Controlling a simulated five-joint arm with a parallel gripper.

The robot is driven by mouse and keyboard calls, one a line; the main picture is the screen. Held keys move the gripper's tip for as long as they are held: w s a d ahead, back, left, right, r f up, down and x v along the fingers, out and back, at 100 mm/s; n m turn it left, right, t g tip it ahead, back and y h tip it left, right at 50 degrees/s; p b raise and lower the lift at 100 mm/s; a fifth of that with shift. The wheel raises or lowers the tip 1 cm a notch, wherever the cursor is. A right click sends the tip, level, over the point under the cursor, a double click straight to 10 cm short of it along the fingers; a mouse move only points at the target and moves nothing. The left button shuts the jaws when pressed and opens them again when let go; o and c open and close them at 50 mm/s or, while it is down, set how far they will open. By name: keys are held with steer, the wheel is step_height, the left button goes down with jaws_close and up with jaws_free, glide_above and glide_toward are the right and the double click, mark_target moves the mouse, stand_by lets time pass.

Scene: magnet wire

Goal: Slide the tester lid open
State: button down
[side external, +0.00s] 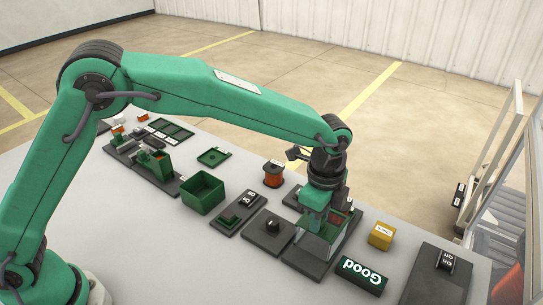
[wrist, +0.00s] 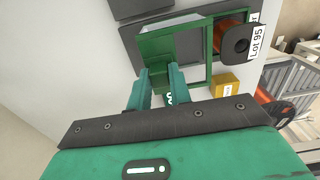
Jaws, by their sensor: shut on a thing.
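The tester (side external: 312,262) is a dark base with a green-framed box on it, at the right of the bench in the side view. Its lid (wrist: 178,45) shows in the wrist view as a pale, see-through panel in a green frame, with a green tab (wrist: 158,77) at its near edge. My gripper (side external: 316,222) is down at the box. In the wrist view its two teal fingers (wrist: 160,84) are shut on the tab. Beside the panel, part of the green-framed opening is uncovered. My gripper and wrist hide part of the box in the side view.
An orange spool (wrist: 237,40) labelled Lot 95 overlaps the frame's right side in the wrist view. A yellow block (side external: 382,235), a green Good block (side external: 362,275) and an On/Off switch box (side external: 440,268) lie right of the tester. A knob unit (side external: 268,232) is close at left.

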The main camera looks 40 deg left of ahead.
steer(key=shift+s+r, duration=0.1)
steer(key=shift+s, duration=1.15)
steer(key=c, duration=1.4)
jaws_free()
steer(key=shift+s, duration=0.1)
steer(key=shift+o, duration=0.2)
steer(key=shift+r, duration=0.1)
step_height(320, 180, up, 6)
steer(key=shift+r, duration=0.1)
